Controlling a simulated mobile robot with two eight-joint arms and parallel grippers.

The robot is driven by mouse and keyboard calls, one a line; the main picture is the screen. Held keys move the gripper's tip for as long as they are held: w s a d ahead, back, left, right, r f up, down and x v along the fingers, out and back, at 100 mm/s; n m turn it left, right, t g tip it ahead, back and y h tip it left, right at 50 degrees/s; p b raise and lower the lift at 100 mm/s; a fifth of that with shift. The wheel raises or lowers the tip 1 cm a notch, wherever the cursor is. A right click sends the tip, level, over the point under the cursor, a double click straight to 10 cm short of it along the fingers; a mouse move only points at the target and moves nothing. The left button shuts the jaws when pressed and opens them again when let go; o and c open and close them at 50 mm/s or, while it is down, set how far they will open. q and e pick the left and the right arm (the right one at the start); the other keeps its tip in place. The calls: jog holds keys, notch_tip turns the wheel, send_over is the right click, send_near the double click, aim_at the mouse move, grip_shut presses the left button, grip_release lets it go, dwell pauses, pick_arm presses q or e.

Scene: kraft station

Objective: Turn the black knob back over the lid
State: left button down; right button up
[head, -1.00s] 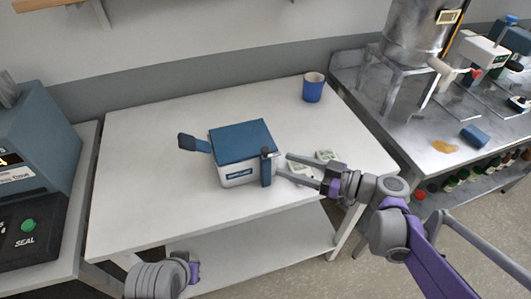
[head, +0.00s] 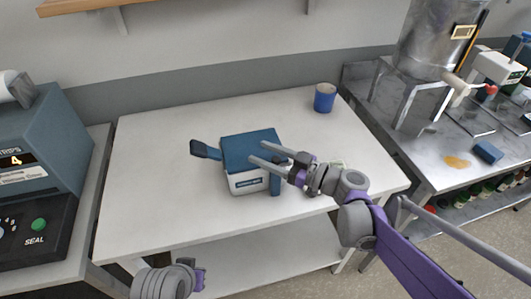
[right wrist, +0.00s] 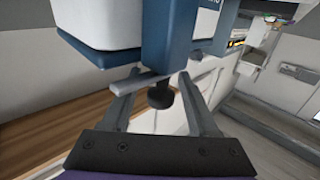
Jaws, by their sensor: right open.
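A white box (head: 250,183) with a blue lid (head: 240,152) stands on the white table, lid down flat. A blue upright post (head: 276,184) stands at its front right corner; it also shows in the right wrist view (right wrist: 168,45). The black knob (right wrist: 160,97) sits on the end of this post, between my right fingers in the right wrist view. In the head view my right gripper hides it. My right gripper (head: 258,152) is open, its fingers reaching over the lid's right side. I cannot tell whether they touch the knob.
A dark handle (head: 205,150) sticks out from the box's left side. A blue cup (head: 325,98) stands at the table's back right. A sealing machine (head: 45,165) is at left, and a metal bench (head: 440,170) at right. The table's left part is clear.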

jog(key=shift+c, duration=0.3)
grip_shut()
jog(key=shift+n+g+y, duration=0.3)
jog(key=shift+n+g, duration=0.1)
jog(key=shift+g, duration=0.2)
jog(key=shift+s+f+n+g+b, duration=0.1)
jog(key=shift+s+n+g+b, duration=0.35)
jog(key=shift+n+g+b, duration=1.55)
jog(key=shift+s+r+n+g+b, duration=0.1)
jog(key=shift+s+n+g+b, duration=0.7)
jog(key=shift+g, duration=2.15)
jog(key=shift+s+f+n+g+b, duration=0.1)
jog(key=shift+n+g+b, duration=1.45)
jog(key=shift+n+g, duration=0.75)
